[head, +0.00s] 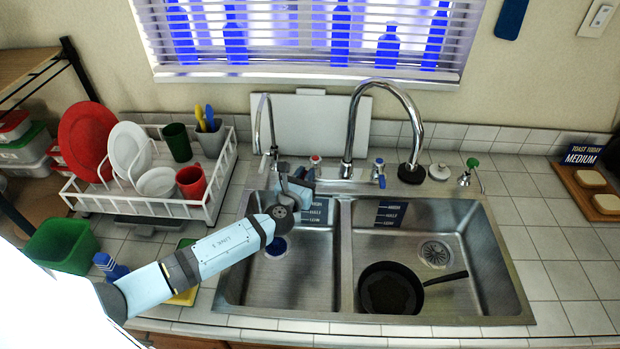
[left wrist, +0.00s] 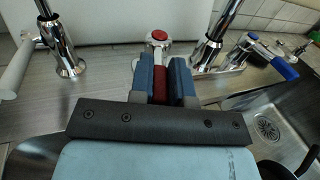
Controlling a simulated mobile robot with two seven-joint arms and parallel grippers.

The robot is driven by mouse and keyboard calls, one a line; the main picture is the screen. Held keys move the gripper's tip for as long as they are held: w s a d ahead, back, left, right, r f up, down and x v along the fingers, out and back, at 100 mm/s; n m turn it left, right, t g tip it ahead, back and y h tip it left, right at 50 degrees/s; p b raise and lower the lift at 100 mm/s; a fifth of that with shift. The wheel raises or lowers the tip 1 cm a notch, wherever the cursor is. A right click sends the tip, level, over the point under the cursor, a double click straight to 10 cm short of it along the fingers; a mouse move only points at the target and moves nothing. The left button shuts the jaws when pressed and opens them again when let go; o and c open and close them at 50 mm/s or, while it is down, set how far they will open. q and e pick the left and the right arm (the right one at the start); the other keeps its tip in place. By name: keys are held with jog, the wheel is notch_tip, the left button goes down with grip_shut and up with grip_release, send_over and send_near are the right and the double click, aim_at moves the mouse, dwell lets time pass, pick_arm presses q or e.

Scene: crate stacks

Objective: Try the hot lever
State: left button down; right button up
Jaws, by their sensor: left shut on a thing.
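The hot lever has a red-topped chrome base (head: 315,160) on the counter behind the left sink basin, left of the tall faucet (head: 350,130). In the left wrist view its red cap (left wrist: 158,36) is just beyond my fingertips, and its red handle lies between them. My left gripper (head: 300,182) is shut on that handle; its blue fingers (left wrist: 161,80) press it from both sides. The gripper hides most of the handle in the head view. The cold lever, with a blue handle (head: 379,174), is right of the faucet. My right gripper is not in view.
The sink (head: 345,260) has two basins; a black pan (head: 390,288) lies in the right one. A thin chrome spout (head: 262,120) rises left of the hot lever. A dish rack (head: 150,205) with dishes stands left. A green-topped fixture (head: 470,170) is at the right.

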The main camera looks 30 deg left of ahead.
pick_arm(q)
jog(key=h+b, duration=0.1)
jog(key=a+m+h, duration=0.1)
jog(key=shift+f+m+h+b, duration=0.15)
jog(key=shift+m+h+b, duration=0.15)
jog(key=shift+b, duration=0.05)
jog(key=shift+a+h, duration=0.2)
jog(key=shift+h, duration=0.1)
jog(key=shift+m+b, duration=0.3)
jog(key=c, duration=1.1)
grip_release()
jog(key=shift+s, duration=0.15)
jog(key=shift+s+a+b, duration=0.2)
jog(key=shift+s+b, duration=0.15)
jog(key=shift+s, duration=1.9)
jog(key=shift+s+a+b, duration=0.15)
jog(key=shift+s+b, duration=0.15)
jog(key=shift+s, duration=2)
jog(key=shift+s+a+b, duration=0.2)
jog(key=shift+s+b, duration=0.15)
jog(key=shift+s, duration=1.9)
